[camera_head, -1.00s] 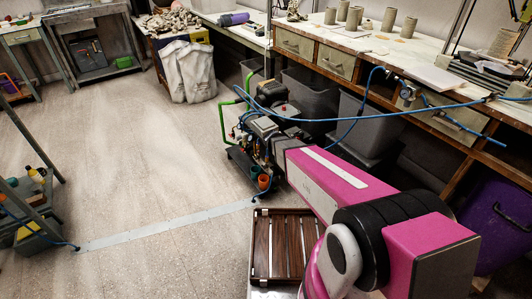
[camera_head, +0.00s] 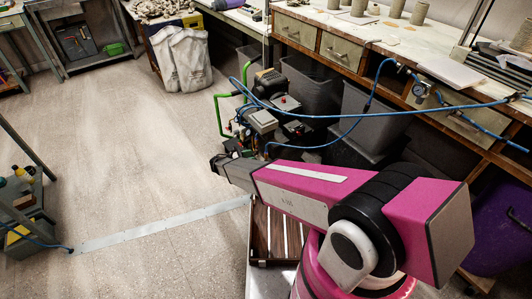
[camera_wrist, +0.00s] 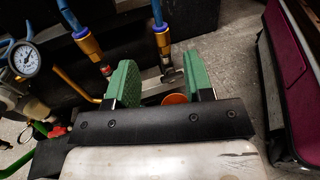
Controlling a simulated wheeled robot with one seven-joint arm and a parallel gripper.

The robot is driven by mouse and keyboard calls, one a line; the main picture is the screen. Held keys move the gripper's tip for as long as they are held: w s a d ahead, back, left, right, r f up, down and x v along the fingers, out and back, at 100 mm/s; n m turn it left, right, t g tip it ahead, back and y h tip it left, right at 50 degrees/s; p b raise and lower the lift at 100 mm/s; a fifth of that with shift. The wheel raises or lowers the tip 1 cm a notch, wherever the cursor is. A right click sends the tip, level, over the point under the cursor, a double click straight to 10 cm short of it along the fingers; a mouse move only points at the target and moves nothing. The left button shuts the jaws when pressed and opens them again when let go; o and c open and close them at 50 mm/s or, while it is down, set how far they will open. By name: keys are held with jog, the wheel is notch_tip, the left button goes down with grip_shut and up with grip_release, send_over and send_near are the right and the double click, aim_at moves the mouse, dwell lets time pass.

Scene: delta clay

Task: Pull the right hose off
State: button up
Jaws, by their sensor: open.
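In the wrist view, two blue hoses end in brass-coloured collars. The right hose (camera_wrist: 157,12) has its collar (camera_wrist: 163,40) just beyond my fingertips, with a metal fitting below it. The left hose (camera_wrist: 68,14) and its collar (camera_wrist: 88,43) lie to the left, outside my fingers. My gripper (camera_wrist: 160,72) is open, with green pads on either side of the right hose's fitting; I cannot tell whether they touch it. In the head view, the compressor unit (camera_head: 264,118) with blue hoses stands beyond my arm.
A pressure gauge (camera_wrist: 25,60) sits left of the hoses. Workbench drawers (camera_head: 345,54) and grey bins (camera_head: 310,88) line the right side. A slatted wooden crate (camera_head: 261,235) is near my base. Open floor (camera_head: 130,150) lies left.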

aim_at(266, 152)
jog(key=x, duration=0.9)
